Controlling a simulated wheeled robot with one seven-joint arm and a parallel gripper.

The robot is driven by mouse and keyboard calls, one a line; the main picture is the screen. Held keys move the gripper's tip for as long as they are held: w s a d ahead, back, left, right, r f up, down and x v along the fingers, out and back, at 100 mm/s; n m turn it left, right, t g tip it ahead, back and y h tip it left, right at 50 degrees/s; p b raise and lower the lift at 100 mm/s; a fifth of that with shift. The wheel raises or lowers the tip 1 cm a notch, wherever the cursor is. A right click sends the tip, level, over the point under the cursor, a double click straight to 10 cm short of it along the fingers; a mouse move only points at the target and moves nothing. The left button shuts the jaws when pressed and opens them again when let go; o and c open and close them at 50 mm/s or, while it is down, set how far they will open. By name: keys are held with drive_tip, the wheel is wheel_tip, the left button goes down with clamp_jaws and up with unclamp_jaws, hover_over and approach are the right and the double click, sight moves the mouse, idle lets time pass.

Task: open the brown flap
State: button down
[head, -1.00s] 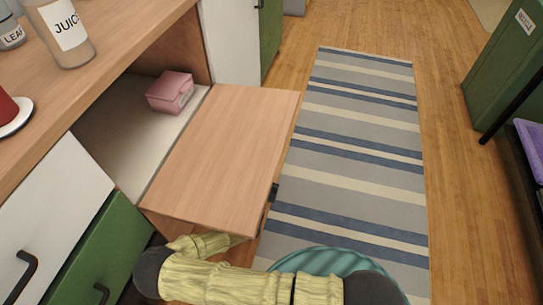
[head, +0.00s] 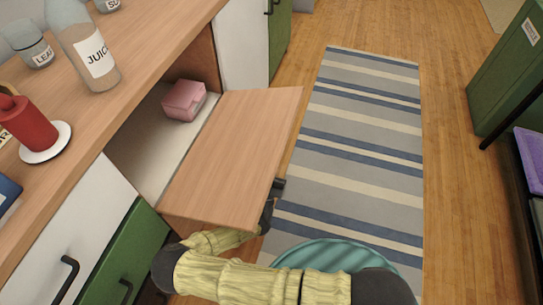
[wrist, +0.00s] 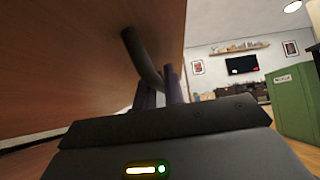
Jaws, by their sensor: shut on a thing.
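The brown flap (head: 232,155) is hinged along its left edge and stands folded out from the cabinet, roughly level. Its wood-grain face shows in the head view, and the compartment (head: 150,155) behind it is exposed. A dark bar handle (wrist: 142,58) is on the flap's other face, which fills the left of the wrist view (wrist: 80,60). My gripper (wrist: 165,88) is shut on this handle. In the head view my gripper (head: 267,214) shows only partly at the flap's outer edge, beside the handle's end (head: 279,187). The flap hides the rest.
A pink box (head: 184,101) sits inside the compartment. A striped rug (head: 360,130) covers clear floor to the right. A green cabinet (head: 512,75) stands beyond.

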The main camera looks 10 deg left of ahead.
drive_tip(key=c, duration=1.5)
unclamp_jaws()
drive_tip(key=shift+a+f, duration=0.1)
drive_tip(key=shift+s+f, duration=0.2)
drive_tip(key=s+a+f+p, duration=0.1)
drive_tip(key=s+a+p, duration=0.1)
drive_tip(key=s, duration=1.1)
drive_tip(key=shift+s+f, duration=0.25)
drive_tip(key=shift+s, duration=0.05)
